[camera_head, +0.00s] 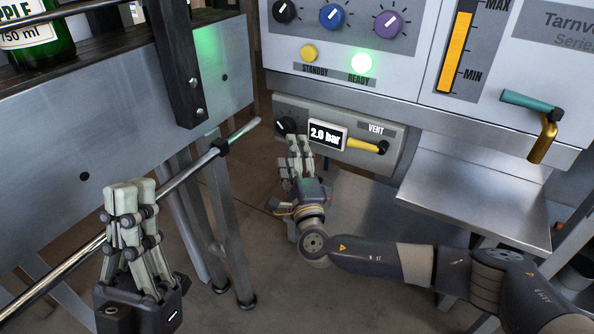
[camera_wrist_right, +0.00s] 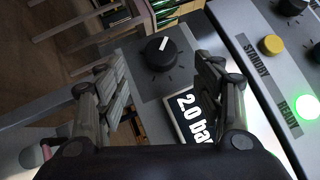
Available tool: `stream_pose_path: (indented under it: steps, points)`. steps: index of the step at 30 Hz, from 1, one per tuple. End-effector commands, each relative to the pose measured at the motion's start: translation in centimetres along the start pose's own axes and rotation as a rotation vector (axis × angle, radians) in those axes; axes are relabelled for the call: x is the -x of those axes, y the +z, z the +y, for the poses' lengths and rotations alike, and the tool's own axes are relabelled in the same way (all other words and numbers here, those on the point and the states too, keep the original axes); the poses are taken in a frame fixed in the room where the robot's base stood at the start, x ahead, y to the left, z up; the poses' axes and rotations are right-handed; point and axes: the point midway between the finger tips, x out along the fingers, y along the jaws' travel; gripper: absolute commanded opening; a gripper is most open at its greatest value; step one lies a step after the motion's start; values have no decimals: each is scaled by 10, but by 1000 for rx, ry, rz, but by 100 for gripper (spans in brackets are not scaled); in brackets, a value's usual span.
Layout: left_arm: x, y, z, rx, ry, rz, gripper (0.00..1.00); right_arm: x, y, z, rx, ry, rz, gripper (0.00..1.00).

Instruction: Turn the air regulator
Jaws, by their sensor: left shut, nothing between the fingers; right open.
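The air regulator is a black knob (camera_wrist_right: 160,53) with a white pointer mark, on a grey panel. In the head view the knob (camera_head: 285,125) is partly visible at the panel's left end, just above my right gripper. Beside it a display (camera_head: 327,136) reads 2.0 bar. My right gripper (camera_head: 299,147) is open in front of the panel. In the right wrist view its fingers (camera_wrist_right: 163,85) stand apart with the knob beyond and between them, and nothing is held. My left gripper (camera_head: 131,190) is shut and empty, at the lower left, away from the panel.
A yellow vent lever (camera_head: 365,146) sits right of the display. Above are several coloured knobs, a yellow standby button (camera_head: 309,53) and a lit green ready lamp (camera_head: 361,63). A metal shelf (camera_head: 470,190) juts out at right. A conveyor with a rail (camera_head: 190,160) and bottle (camera_head: 38,38) stands at left.

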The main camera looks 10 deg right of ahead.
Motion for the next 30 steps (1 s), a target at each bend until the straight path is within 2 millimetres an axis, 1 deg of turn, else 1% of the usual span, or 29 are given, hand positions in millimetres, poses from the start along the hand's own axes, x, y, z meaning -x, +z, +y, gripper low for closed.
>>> stream_pose_path:
  steps: [1, 3, 6, 9, 14, 21, 23, 26, 29, 30]
  points:
    - [0, 0, 0, 0, 0, 0, 0, 11, -1, 1, -2, 4, 1, 62]
    - [0, 0, 0, 0, 0, 0, 0, 24, -1, 1, -1, 3, 1, 62]
    - [0, 0, 0, 0, 0, 0, 0, 38, -1, 1, -1, 3, 1, 62]
    - [0, 0, 0, 0, 0, 0, 0, 47, -1, 0, 0, 1, 2, 62]
    - [0, 0, 0, 0, 0, 0, 0, 52, -1, 0, 1, -1, 1, 62]
    - [0, 0, 0, 0, 0, -1, 0, 52, 0, 0, 0, 0, 1, 62]
    - [-1, 4, 0, -1, 0, -16, 0, 51, 0, -2, -14, 3, 4, 62]
    - [-2, 24, -2, -5, -2, -106, 0, 47, 0, -8, -103, 19, 18, 62]
    - [3, 67, -5, -14, -7, -293, 0, 40, 0, -18, -292, 52, 53, 62]
    - [10, 88, -8, -19, -10, -390, 0, 36, 0, -22, -391, 67, 74, 62]
